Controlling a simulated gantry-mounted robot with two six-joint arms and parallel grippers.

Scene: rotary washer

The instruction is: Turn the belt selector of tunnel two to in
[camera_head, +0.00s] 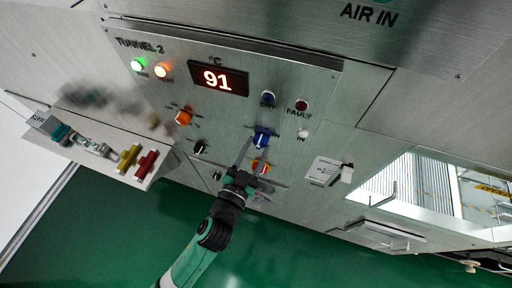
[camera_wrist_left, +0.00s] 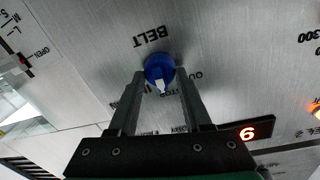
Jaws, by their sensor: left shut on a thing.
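The belt selector, a round blue knob (camera_head: 261,142) with a white pointer, sits on the lower middle of the grey Tunnel 2 panel (camera_head: 215,112). It also shows in the left wrist view (camera_wrist_left: 159,68), beside the word BELT. Its white pointer (camera_wrist_left: 160,87) lies near the printed STOP, between OUT and IN; finger and small print hide its exact setting. My left gripper (camera_head: 254,141) reaches up from below, with its two fingertips on either side of the knob, shut on it. My right gripper is in neither view.
An orange knob (camera_head: 184,117) and a black knob (camera_head: 200,146) sit left of the selector. Another orange-red control (camera_head: 261,168) lies just below it. A red display (camera_head: 218,79) reads 91. A side shelf (camera_head: 115,155) carries coloured valves.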

